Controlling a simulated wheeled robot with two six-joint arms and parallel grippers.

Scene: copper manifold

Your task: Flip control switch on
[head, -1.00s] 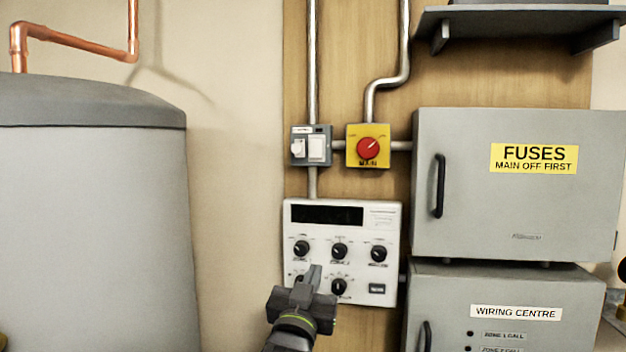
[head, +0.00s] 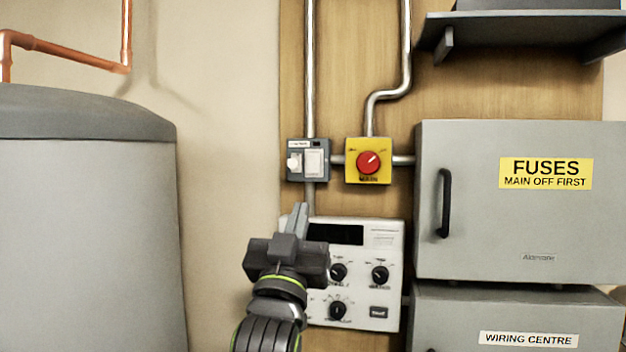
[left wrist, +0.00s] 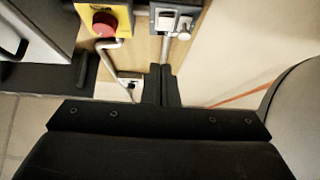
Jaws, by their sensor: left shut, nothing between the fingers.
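A grey switch box (head: 308,175) with a white knob on its left and a white rocker on its right is mounted on the wooden board. Its small label is too small to read. It also shows at the top of the left wrist view (left wrist: 174,22). My left gripper (head: 299,212) is shut and empty, pointing up just below the box and apart from it. Its closed fingers also show in the left wrist view (left wrist: 162,84). My right gripper is not in view.
A yellow isolator (head: 380,178) with a red knob sits right of the switch box. A white control panel (head: 385,245) with dials is below, partly hidden by my left gripper. The grey fuse box (head: 470,235) is at right, a grey tank (head: 85,230) at left.

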